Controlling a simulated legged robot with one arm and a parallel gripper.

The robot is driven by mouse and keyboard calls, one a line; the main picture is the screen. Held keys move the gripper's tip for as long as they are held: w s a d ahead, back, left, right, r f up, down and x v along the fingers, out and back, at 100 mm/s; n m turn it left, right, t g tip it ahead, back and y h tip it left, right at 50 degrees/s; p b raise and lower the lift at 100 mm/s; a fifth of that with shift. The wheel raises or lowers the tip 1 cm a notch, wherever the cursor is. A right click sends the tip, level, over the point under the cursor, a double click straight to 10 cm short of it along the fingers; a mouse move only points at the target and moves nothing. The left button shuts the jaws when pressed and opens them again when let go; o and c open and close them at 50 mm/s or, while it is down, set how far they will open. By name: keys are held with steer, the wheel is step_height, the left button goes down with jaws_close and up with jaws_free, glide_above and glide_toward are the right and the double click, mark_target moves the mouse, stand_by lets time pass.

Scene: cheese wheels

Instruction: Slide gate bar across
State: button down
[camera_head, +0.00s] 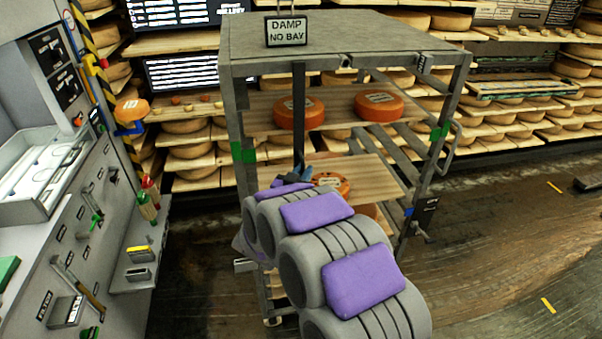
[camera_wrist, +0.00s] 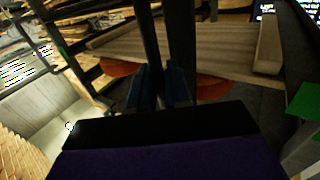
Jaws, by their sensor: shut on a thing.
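The gate bar (camera_head: 299,115) is a dark upright bar across the front opening of the grey rack (camera_head: 237,110), left of its middle. My gripper (camera_head: 303,173) is at the bar's lower visible part, in front of the middle shelf, and is shut on it. In the wrist view the blue fingers of my gripper (camera_wrist: 162,88) stand close together at dark upright strips; which strip is the bar is hard to tell. The bar's lower end is hidden behind my arm.
Two orange cheese wheels (camera_head: 298,112) (camera_head: 379,107) sit on the upper shelf. Another orange wheel (camera_head: 331,184) lies on the middle shelf behind my gripper. A grey control cabinet (camera_head: 80,220) stands at left. The wooden floor at right is open.

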steer(key=w+d+p, duration=0.2)
steer(key=w+d, duration=0.2)
steer(key=d, duration=1.1)
steer(key=shift+w, duration=0.1)
steer(key=c, duration=1.5)
jaws_free()
steer(key=shift+o, duration=1.1)
steer(key=shift+w+d, duration=0.1)
steer(key=shift+d, duration=0.1)
steer(key=shift+a, duration=0.1)
